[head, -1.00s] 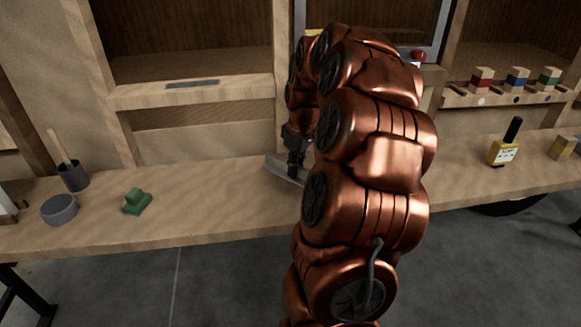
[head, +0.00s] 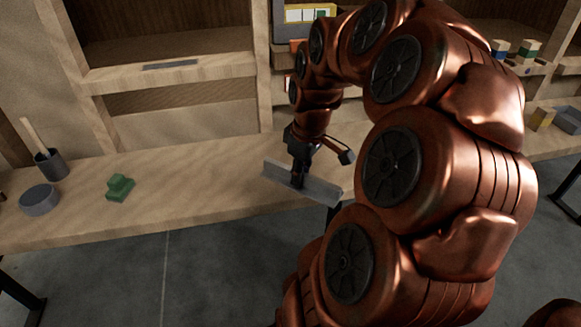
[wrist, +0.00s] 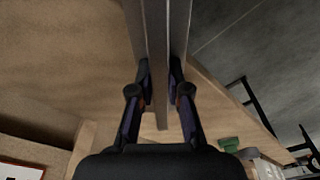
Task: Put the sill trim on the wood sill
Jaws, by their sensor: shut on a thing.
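The sill trim (head: 322,190) is a long grey strip. My gripper (head: 299,180) is shut on it near its middle, above the front part of the bench. In the wrist view the trim (wrist: 156,45) runs lengthwise between the two dark fingers (wrist: 161,85). The wood sill (head: 218,69) is the pale ledge at the back left, above the bench, with a flat dark grey strip (head: 170,64) on its top. The gripper and trim are to the right of the sill, lower and nearer. I cannot tell the exact gap between trim and bench.
A green block (head: 120,187), a grey bowl (head: 40,199) and a dark cup (head: 51,164) with a stick stand on the bench (head: 190,200) at left. An upright post (head: 264,65) stands right of the sill. My arm hides much of the right side.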

